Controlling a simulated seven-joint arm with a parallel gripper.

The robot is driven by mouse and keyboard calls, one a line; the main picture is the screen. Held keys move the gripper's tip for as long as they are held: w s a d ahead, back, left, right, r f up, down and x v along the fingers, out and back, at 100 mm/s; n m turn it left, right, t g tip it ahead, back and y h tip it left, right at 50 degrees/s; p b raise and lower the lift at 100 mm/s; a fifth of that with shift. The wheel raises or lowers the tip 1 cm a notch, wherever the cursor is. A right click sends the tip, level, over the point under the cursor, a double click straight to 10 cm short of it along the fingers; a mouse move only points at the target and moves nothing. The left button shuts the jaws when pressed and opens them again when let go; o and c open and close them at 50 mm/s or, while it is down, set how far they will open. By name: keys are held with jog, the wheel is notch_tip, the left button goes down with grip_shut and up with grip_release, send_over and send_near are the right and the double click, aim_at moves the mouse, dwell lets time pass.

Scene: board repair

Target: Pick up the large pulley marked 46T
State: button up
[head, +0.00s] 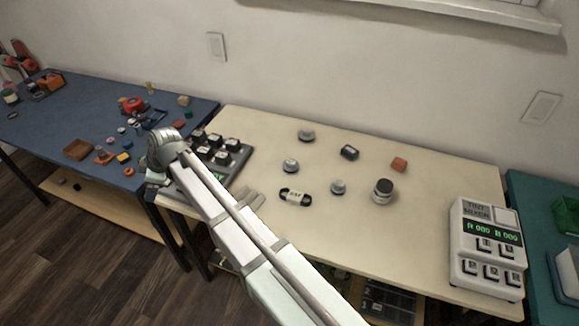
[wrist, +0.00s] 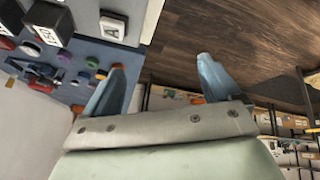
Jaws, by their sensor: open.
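Several small grey round parts lie on the cream table: one at the back (head: 306,135), one at the middle left (head: 291,166) and one in front (head: 338,187). Their markings are too small to read, so I cannot tell which is the large 46T pulley. My gripper (wrist: 158,85) is open and empty in the wrist view, its two blue-grey fingers wide apart.
A keyed device (head: 222,155) stands near my arm. The blue table (head: 60,120) is cluttered.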

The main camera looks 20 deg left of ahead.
jog(key=w+r+m+t+y, duration=0.2)
jog(key=w+r+m, duration=0.1)
jog(key=w+r, duration=0.8)
jog(key=w+r+m+t+y, duration=0.2)
jog(key=w+r, duration=0.6)
jog(key=r, duration=0.7)
jog(key=m+g+h, duration=0.3)
jog(key=m+h, duration=0.6)
jog(key=h, duration=0.1)
send_over(291, 161)
notch_tip(291, 161, down, 21)
jog(key=f, duration=0.7)
jog(key=shift+s, duration=0.35)
jog(key=shift+w+f, duration=0.15)
jog(key=shift+f, duration=1.55)
jog(key=shift+w+f, duration=0.15)
jog(key=shift+f, duration=1.55)
